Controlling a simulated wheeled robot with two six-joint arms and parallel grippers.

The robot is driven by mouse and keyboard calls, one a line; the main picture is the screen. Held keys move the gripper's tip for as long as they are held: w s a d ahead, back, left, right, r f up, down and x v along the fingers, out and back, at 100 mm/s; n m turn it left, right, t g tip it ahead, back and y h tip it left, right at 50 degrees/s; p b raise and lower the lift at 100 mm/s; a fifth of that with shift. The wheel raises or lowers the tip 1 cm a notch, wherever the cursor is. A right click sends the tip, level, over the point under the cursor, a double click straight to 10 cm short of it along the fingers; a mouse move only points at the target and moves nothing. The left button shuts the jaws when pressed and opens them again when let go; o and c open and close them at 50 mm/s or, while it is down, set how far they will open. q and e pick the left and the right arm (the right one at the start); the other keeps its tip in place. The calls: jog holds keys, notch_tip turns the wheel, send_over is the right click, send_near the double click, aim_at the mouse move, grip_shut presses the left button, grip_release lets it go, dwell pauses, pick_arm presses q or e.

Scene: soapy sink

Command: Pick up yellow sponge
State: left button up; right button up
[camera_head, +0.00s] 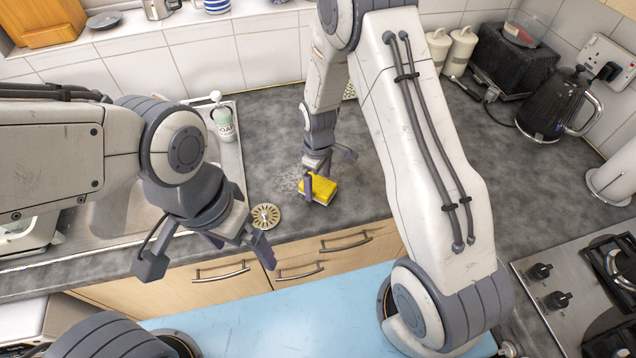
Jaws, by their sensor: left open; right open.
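The yellow sponge (323,190) lies on the dark grey worktop, right of the sink and near the front edge. My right gripper (324,179) points down at the sponge with its fingers open. One finger is at the sponge's left side and the other sticks out to the right, above and behind it. I cannot tell whether a finger touches the sponge. My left gripper (207,257) is open and empty, in front of the sink and the worktop's front edge.
A round slotted drain strainer (265,216) lies left of the sponge. A black kettle (556,103), a toaster (507,62) and a hob (570,290) are at the right. Worktop behind the sponge is mostly clear.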

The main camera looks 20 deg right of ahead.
jog(key=shift+f, duration=0.85)
jog(key=shift+c, duration=0.3)
jog(key=c, duration=1.2)
jog(key=shift+r, duration=0.1)
jog(key=shift+r, duration=0.45)
notch_tip(320, 180, up, 3)
jog(key=shift+w+f+b, duration=0.1)
jog(key=shift+f+b, duration=0.1)
jog(key=shift+b, duration=0.6)
jog(key=s+d+r+b, duration=0.1)
jog(key=s+d+r, duration=0.1)
jog(key=s, duration=0.1)
jog(key=s+d+r+b, duration=0.1)
jog(key=s+d+r, duration=0.1)
jog(key=s+r, duration=0.1)
jog(key=s+d+r, duration=0.2)
jog(key=s, duration=0.2)
jog(key=shift+d+r+b, duration=0.2)
jog(key=shift+d+b, duration=0.05)
jog(key=shift+b, duration=0.15)
